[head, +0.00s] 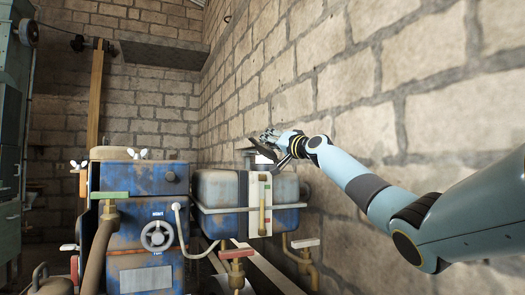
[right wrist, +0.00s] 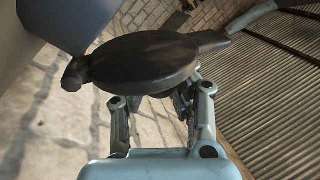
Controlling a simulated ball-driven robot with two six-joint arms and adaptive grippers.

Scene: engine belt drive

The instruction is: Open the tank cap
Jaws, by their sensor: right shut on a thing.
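The blue tank (head: 222,222) with a worn grey-white top stands against the right brick wall in the head view. My right gripper (head: 270,147) is just above the tank's top, reaching in from the right. In the right wrist view my right gripper (right wrist: 155,110) is shut on the tank cap (right wrist: 145,62), a dark round disc with a lug at its left and a stub at its right. Whether the cap is seated on the filler neck or apart from it, I cannot tell. My left gripper is not in view.
A blue engine block (head: 140,230) with a round handwheel (head: 157,236) stands left of the tank. A pipe with a green-handled valve (head: 109,195) stands in front. A red-handled valve (head: 236,254) and a white-handled valve (head: 305,243) sit below the tank. The brick wall is close on the right.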

